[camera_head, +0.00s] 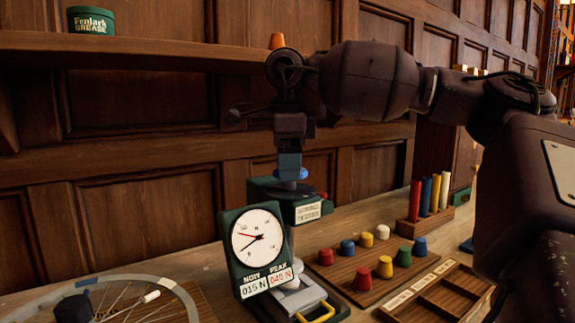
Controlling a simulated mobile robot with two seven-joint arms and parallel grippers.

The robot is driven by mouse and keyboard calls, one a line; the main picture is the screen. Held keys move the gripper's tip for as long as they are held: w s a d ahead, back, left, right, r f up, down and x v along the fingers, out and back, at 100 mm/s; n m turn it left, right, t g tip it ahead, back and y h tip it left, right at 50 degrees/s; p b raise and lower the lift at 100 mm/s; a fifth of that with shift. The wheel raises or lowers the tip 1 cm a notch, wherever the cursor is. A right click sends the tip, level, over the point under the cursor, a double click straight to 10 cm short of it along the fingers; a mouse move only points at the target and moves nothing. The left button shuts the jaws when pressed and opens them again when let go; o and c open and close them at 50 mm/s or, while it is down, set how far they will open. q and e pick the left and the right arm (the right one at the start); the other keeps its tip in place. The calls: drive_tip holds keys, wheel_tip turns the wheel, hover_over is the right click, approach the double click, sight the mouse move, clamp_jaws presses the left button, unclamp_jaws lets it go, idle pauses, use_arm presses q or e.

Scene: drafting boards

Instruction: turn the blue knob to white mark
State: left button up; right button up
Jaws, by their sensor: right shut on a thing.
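The blue knob (302,174) shows as a small bright blue edge at the lower end of my right gripper (290,172). My right gripper points straight down and is shut on the knob; its fingers hide most of it. The knob sits above a dark disc on a dark green device (264,190) with a white label, at the back of the bench. I cannot make out the white mark. My left gripper is not in view.
A green force gauge (233,268) with a round dial stands in front of the device. A spoked wheel (110,285) lies at the lower left. Several coloured pegs stand on a wooden board (338,272) to the right, beside a divided tray (415,303). A shelf (150,53) runs behind.

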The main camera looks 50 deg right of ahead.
drive_tip(key=n, duration=0.3)
drive_tip(key=shift+n, duration=0.4)
drive_tip(key=n, duration=0.3)
drive_tip(key=shift+s+a+n, duration=0.1)
drive_tip(key=shift+n, duration=0.2)
drive_tip(key=n, duration=0.6)
drive_tip(key=shift+s, duration=0.1)
drive_tip(key=n, duration=0.7)
drive_tip(key=shift+s+r+b, duration=0.1)
drive_tip(key=shift+b, duration=0.2)
drive_tip(key=n, duration=0.4)
drive_tip(key=shift+d, duration=0.2)
drive_tip(key=shift+n, duration=1.2)
drive_tip(key=o, duration=0.9)
drive_tip(key=shift+o, duration=0.2)
